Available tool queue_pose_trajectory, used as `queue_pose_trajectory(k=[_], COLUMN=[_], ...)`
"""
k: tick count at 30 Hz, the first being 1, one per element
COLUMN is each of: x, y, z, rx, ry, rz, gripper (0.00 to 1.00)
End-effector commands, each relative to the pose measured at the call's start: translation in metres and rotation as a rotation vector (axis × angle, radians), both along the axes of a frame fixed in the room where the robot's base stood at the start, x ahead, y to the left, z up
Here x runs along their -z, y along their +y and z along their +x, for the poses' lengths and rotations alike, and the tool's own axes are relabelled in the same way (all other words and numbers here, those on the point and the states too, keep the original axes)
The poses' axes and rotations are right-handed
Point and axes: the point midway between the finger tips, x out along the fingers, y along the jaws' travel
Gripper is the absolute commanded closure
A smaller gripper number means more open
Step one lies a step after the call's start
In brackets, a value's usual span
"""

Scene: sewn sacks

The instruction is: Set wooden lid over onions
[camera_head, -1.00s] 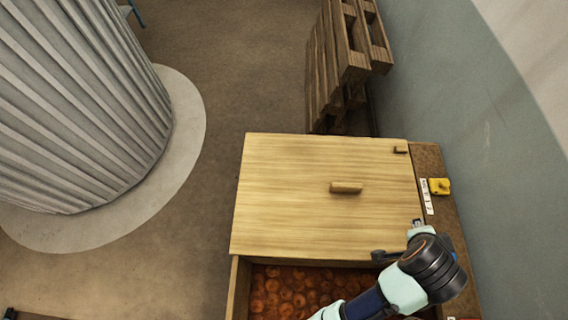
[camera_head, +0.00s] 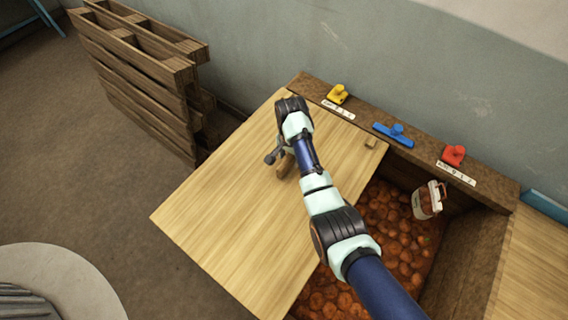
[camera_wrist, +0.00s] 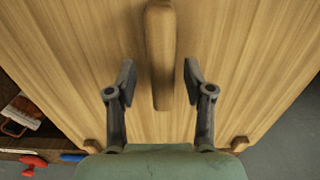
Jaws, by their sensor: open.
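The wooden lid (camera_head: 220,205) is a pale board that lies over the left part of a wooden bin. Onions (camera_head: 395,230) show in the uncovered part to its right. The lid's bar handle (camera_head: 285,166) is partly hidden by my arm in the head view. In the wrist view the handle (camera_wrist: 160,55) stands between the two fingers of my gripper (camera_wrist: 158,84), with a gap on each side. My gripper is open and does not touch the handle there. Small wooden blocks (camera_head: 371,142) sit near the lid's edge.
A white and brown container (camera_head: 428,200) is at the bin's right inner side. Yellow (camera_head: 337,95), blue (camera_head: 394,134) and red (camera_head: 454,155) knobbed pieces sit on the back ledge by the wall. A pallet stack (camera_head: 140,75) stands at left. Another board (camera_head: 535,270) lies at right.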

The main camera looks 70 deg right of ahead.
Motion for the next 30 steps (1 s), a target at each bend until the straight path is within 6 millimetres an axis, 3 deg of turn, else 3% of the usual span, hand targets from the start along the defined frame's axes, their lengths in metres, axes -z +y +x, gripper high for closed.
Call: queue_pose_trajectory(k=[1,6,15,25,30], x=[0.012,0.033,0.037,0.036,0.036], y=[0.001,0.000,0.000,0.000,0.000], z=[0.000,0.000,0.000,0.000,0.000], rx=[-0.001,-0.001,-0.002,-0.002,-0.002], ry=[0.002,-0.001,-0.001,-0.001,-0.001], rz=[0.001,-0.001,-0.001,-0.001,-0.001], gripper=[0.48,0.48,0.48,1.00,1.00])
